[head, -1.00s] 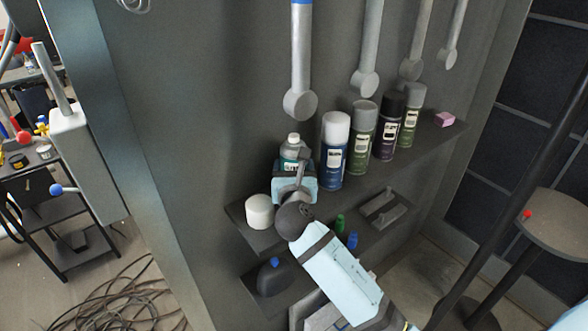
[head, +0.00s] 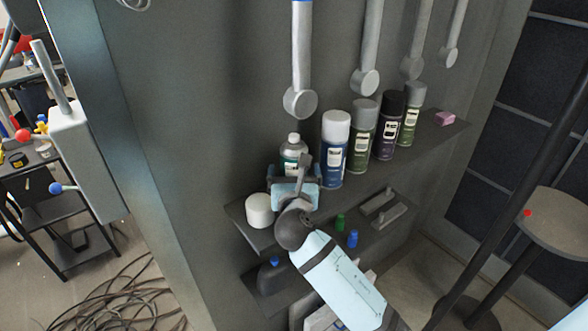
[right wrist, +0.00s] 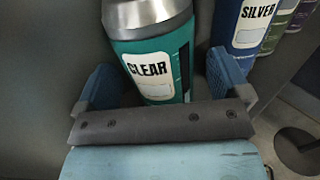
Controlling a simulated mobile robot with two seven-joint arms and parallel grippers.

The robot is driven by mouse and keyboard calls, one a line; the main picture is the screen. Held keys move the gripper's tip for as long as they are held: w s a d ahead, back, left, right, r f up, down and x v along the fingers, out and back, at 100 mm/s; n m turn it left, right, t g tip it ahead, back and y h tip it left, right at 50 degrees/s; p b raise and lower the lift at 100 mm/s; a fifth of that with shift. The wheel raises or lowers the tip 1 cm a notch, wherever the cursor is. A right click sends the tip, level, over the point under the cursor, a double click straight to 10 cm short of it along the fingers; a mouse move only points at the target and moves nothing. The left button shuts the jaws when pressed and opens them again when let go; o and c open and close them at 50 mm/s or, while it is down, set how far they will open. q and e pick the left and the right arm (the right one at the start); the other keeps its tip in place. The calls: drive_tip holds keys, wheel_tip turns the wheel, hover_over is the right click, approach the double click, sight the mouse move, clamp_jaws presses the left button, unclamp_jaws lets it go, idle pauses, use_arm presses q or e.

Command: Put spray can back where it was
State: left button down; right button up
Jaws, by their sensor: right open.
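A teal spray can with a grey top and a "CLEAR" label (head: 292,152) stands upright on the upper shelf (head: 395,162), at the left end of a row of cans. In the right wrist view the can (right wrist: 158,62) stands between the two blue fingers of my right gripper (right wrist: 160,85), with a visible gap at each side. The right gripper (head: 294,176) is open in front of the can and hides its lower part in the head view. My left gripper is not in view.
A blue "SILVER" can (head: 334,150) stands close to the right, followed by several more cans. A white round container (head: 259,210) is at the left front of the shelf. Tools hang above. A lower shelf holds small bottles (head: 352,239).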

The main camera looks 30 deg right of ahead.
drive_tip(key=v, duration=0.9)
drive_tip(key=shift+s+a+b, duration=0.2)
drive_tip(key=shift+s+b, duration=0.15)
drive_tip(key=shift+b, duration=0.05)
drive_tip(key=s+d+f+m+g+y, duration=0.4)
drive_tip(key=s+f+m+g, duration=0.3)
drive_tip(key=s+f+m, duration=0.6)
drive_tip(key=s+a+f+m+g+y, duration=0.1)
drive_tip(key=s+f+m+g+y, duration=0.15)
drive_tip(key=s+m, duration=0.45)
drive_tip(key=s+a+f+m+g+y, duration=0.1)
drive_tip(key=s+m+g+y, duration=0.2)
drive_tip(key=m, duration=0.6)
drive_tip(key=w+a+f+n+t+y+p, duration=0.1)
drive_tip(key=w+a+f+t+y+p, duration=0.1)
drive_tip(key=w+a+f+t+p, duration=0.3)
drive_tip(key=shift+a+f+n+t, duration=0.3)
drive_tip(key=shift+a+f+t, duration=0.4)
drive_tip(key=shift+f+t, duration=0.9)
